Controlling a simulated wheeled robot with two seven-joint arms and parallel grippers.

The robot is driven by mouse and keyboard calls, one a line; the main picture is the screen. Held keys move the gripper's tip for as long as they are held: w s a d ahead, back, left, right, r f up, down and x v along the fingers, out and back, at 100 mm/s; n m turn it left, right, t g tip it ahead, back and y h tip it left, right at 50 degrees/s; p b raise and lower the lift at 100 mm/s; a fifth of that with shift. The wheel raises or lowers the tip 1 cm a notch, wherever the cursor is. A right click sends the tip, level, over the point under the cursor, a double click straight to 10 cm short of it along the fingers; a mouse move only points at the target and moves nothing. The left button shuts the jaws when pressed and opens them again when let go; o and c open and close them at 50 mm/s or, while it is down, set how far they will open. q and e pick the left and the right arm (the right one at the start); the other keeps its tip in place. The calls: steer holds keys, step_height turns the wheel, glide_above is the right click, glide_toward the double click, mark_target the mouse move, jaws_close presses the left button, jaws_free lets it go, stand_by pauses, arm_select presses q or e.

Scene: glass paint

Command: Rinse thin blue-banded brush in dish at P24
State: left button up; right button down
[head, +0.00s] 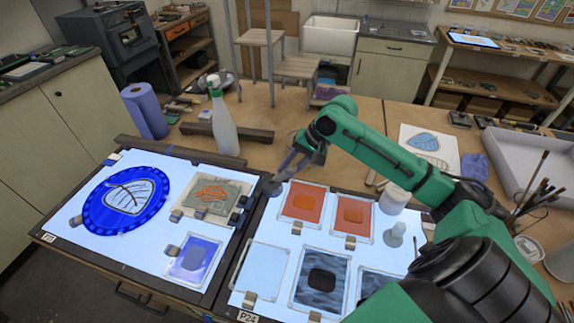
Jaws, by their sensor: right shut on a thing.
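My right gripper (306,148) comes in on a green arm from the right and is above the far left part of the lit P24 panel. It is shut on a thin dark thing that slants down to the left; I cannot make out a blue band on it. The P24 label (247,317) is at the panel's near left corner. A white round pot (394,199) and a small pale vessel (395,236) stand on the panel's right side; I cannot tell which is the dish. Several brushes (541,188) stand at the right edge. My left gripper is not in view.
Orange panes (303,203) and dark mottled panes (320,282) lie on P24. The left lit panel holds a blue round piece (124,198). A spray bottle (222,120) and blue roll (146,110) stand behind it. A white tray (520,160) is at right.

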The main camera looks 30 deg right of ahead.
mark_target(293, 165)
steer(key=shift+s+r+p, duration=0.3)
steer(key=shift+r+p, duration=0.05)
steer(key=shift+r, duration=0.25)
steer(key=shift+s+d+b, duration=0.15)
steer(key=shift+s+b, duration=0.05)
steer(key=shift+b, duration=0.1)
steer(key=shift+s+r, duration=0.4)
steer(key=shift+r, duration=0.25)
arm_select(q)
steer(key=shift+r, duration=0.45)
arm_select(e)
steer(key=shift+r, duration=2.25)
